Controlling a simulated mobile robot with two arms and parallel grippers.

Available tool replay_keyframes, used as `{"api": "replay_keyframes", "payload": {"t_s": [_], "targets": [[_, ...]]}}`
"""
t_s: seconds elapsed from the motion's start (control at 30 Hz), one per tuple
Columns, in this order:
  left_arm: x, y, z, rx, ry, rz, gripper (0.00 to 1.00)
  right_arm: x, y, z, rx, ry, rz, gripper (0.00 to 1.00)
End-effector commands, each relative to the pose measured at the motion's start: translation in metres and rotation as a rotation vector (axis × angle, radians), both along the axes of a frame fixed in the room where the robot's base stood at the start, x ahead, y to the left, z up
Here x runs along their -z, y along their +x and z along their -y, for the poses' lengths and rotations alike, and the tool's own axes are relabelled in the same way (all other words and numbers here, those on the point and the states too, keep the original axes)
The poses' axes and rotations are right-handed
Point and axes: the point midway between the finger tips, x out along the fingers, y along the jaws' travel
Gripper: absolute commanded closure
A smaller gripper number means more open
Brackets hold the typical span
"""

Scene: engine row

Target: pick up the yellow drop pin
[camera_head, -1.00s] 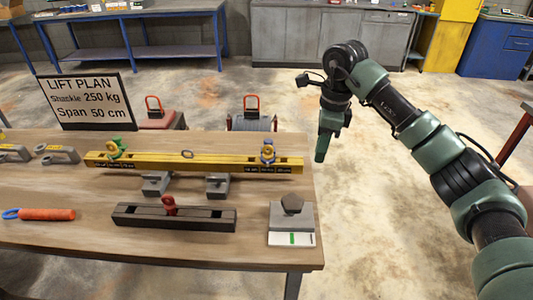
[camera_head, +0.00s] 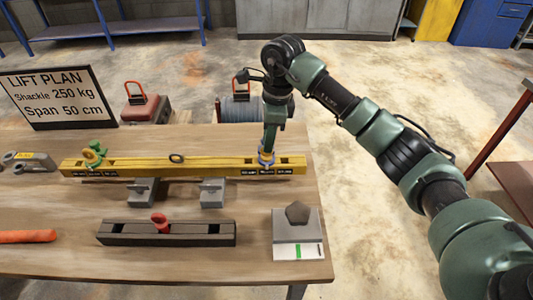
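A long yellow beam (camera_head: 205,168) lies across two grey stands on the wooden table. A blue fitting (camera_head: 266,160) with a small yellowish part sits near its right end. A green fitting (camera_head: 95,154) with a yellow ring sits near its left end. I cannot tell for certain which small yellow piece is the drop pin. My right gripper (camera_head: 268,150) points down at the blue fitting, its tips at or just above the fitting's top and covering part of it. Its fingers look close together, but whether they hold anything is hidden. My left gripper is out of view.
In front of the beam lie a dark slotted bar (camera_head: 185,234) with a red knob and a grey plate (camera_head: 298,225) bearing a dark block. Grey shackles (camera_head: 30,162) and an orange rod (camera_head: 25,236) are at left. A lift plan sign (camera_head: 58,98) stands behind.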

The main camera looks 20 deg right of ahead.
Motion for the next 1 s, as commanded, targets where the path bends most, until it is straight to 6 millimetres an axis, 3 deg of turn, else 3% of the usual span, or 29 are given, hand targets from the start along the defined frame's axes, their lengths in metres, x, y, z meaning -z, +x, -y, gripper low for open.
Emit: {"api": "replay_keyframes", "payload": {"t_s": [0.03,0.27,0.47,0.53,0.57,1.0], "targets": [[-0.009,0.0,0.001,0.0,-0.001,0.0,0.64,0.005,-0.001,-0.003,-0.001,0.002,-0.006,0.82],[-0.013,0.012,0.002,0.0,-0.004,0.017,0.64,0.029,0.001,-0.004,0.0,-0.001,-0.001,0.82],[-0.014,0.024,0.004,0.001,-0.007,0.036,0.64,0.03,0.001,-0.004,0.0,0.0,0.001,0.82],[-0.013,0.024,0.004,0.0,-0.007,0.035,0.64,0.03,0.001,-0.004,0.0,0.0,0.001,0.98],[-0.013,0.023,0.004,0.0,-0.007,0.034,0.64,0.03,0.001,-0.004,0.0,0.0,0.001,1.0],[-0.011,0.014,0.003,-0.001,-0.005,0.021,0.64,0.025,0.002,-0.004,0.0,0.0,0.003,1.0]]}}
